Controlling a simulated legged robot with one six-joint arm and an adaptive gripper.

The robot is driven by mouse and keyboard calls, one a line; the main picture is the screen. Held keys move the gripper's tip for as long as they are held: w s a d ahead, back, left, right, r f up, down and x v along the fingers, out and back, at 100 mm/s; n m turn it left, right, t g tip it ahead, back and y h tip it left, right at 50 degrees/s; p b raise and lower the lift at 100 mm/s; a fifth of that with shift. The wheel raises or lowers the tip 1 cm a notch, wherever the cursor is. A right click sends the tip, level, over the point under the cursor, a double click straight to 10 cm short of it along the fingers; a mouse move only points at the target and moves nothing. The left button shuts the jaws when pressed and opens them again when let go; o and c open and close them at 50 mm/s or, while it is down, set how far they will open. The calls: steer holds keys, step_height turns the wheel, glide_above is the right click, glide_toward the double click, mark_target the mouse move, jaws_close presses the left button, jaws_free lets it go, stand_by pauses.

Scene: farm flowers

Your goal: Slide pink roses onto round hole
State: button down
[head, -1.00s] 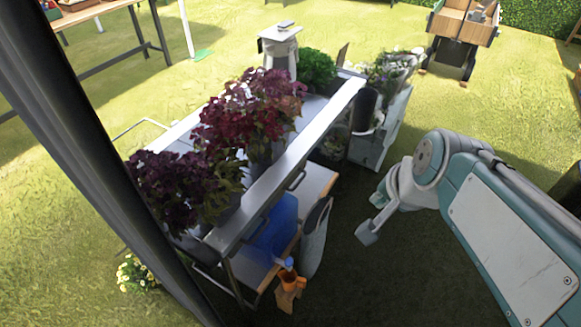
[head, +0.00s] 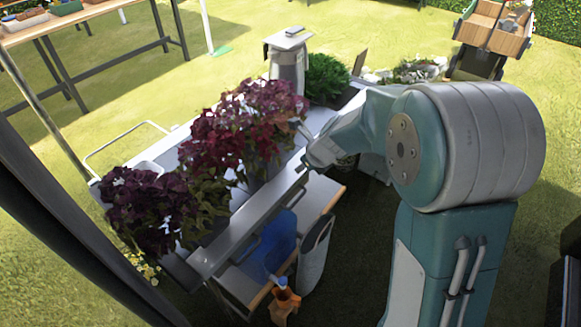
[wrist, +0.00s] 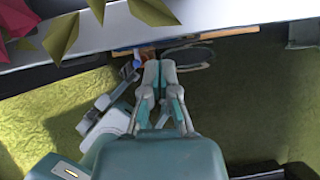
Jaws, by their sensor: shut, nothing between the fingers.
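I cannot make out pink roses or a round hole for certain in either view. A red-leaved potted plant (head: 245,130) and a dark purple one (head: 150,210) stand on the metal cart (head: 225,245). My gripper (head: 303,162) is by the cart's near edge, right of the red plant, and partly hidden by my wrist. In the wrist view my gripper (wrist: 160,72) has its fingers together and empty, below the cart's pale edge (wrist: 200,28). Leaf tips (wrist: 62,35) show at upper left there.
A grey canister (head: 287,68) and a green plant (head: 326,78) stand at the cart's far end. Below are a blue container (head: 275,238) and an orange spray bottle (head: 284,300). A wooden table (head: 90,15) is behind left. Open grass lies behind the cart.

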mark_target(277, 174)
steer(key=x, duration=0.9)
steer(key=shift+d, duration=0.1)
steer(key=shift+w+a+r, duration=0.1)
steer(key=shift+w+a, duration=1.15)
steer(key=shift+w, duration=0.1)
